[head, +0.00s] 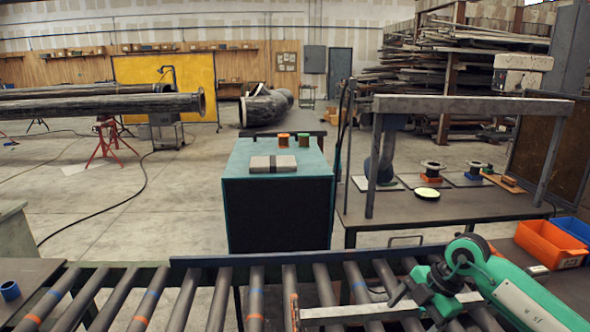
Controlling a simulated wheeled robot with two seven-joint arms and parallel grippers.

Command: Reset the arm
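A green and black arm (510,290) comes in from the lower right corner, and I take it to be my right arm. It bends at a dark-capped joint near the rollers. Its end, my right gripper (418,293), is over the roller conveyor, close to a grey flat bar (380,308). The fingers are small and dark against the rollers. I cannot tell whether they are open or shut, or whether they touch the bar. My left gripper and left arm are not in view.
The roller conveyor (209,296) crosses the front. Behind it stands a teal-edged cabinet (280,213) with a grey block (273,163) on top. A metal frame table (420,212) with flanges is at right. Orange (548,245) and blue (572,231) bins sit far right.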

